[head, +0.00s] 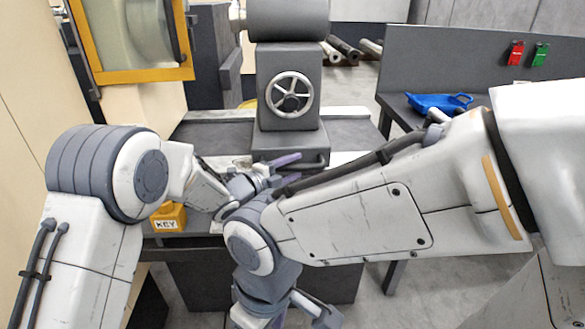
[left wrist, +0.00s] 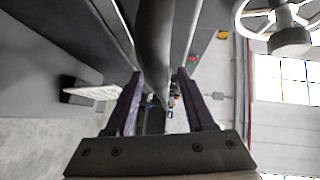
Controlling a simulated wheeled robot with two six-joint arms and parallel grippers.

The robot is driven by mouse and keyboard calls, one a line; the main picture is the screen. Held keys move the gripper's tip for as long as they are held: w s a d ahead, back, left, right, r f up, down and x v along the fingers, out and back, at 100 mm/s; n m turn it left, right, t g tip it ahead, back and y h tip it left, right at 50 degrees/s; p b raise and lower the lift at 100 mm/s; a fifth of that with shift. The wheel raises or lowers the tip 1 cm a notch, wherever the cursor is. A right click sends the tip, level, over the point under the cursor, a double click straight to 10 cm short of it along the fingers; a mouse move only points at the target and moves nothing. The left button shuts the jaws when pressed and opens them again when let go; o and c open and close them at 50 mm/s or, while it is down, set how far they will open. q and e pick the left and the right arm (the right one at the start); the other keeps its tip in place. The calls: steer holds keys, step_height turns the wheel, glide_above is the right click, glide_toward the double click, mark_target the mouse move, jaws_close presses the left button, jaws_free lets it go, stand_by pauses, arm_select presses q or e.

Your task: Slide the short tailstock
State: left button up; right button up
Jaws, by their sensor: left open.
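A grey tailstock (head: 290,70) stands upright on the dark bed at the centre of the head view. It has a thick round barrel on top, a spoked handwheel (head: 289,93) on its front and a low bar (head: 313,160) at its base. My left gripper (head: 296,168) is open at this base bar. In the left wrist view, a dark bar (left wrist: 154,45) runs between its two purple fingers (left wrist: 160,75), with gaps beside it. The handwheel also shows there (left wrist: 250,22). My right gripper (head: 285,312) hangs low at the bottom edge, partly cut off.
A yellow box marked KEY (head: 168,219) sits left of my left gripper. A yellow-framed door (head: 183,73) is at the upper left. A side table at the right holds a blue object (head: 438,102). My right forearm crosses in front of the bed and hides part of it.

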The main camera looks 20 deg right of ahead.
arm_select(q)
jaws_close()
stand_by(1.3)
